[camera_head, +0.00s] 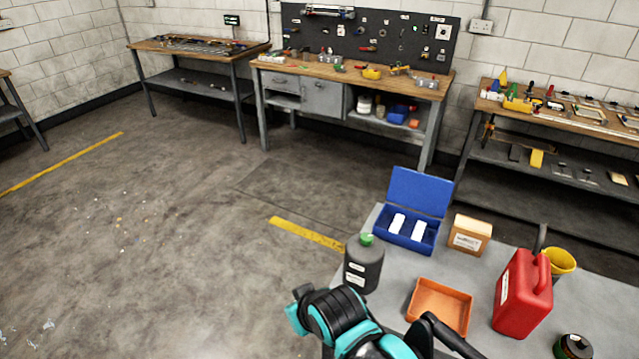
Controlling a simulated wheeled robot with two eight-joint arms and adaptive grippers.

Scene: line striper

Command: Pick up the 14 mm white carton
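Two small white cartons, a left one (397,223) and a right one (419,231), lie side by side in an open blue case (409,243). The case stands at the back left of the grey table (592,296), with its lid raised at the back. I cannot read any size on the cartons, so I cannot tell which is the 14 mm one. One of my teal and black arms shows at the bottom centre, in front of the table. I make out no gripper fingers in view.
A grey bottle (363,266) with a green cap, an empty-looking orange tray (439,307), a red jerrycan (523,294), a cardboard box (470,235) and a yellow cup (558,263) surround the case. Workbenches (352,83) line the wall.

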